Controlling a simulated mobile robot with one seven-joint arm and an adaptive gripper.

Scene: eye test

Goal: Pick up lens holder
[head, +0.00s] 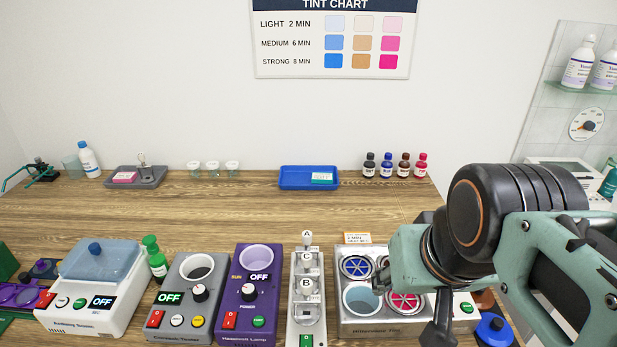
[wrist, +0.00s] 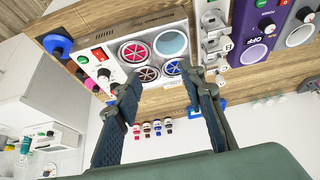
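I cannot tell for certain which thing is the lens holder. A slim silver device (head: 307,275) with parts lettered A, B and C stands in the front row, between the purple lamp unit and the tint unit. It also shows at the top of the wrist view (wrist: 214,38). A small metal piece (head: 142,160) stands in a grey tray (head: 155,183) at the back left. My gripper (head: 410,303) is over the right part of the tint unit (head: 345,328), right of the silver device. In the wrist view its two fingers (wrist: 158,88) are apart with nothing between them.
A purple lamp unit (head: 238,321), a grey heater (head: 182,337) and a white lidded unit (head: 70,318) line the front left. The middle of the wooden table (head: 240,215) is clear.

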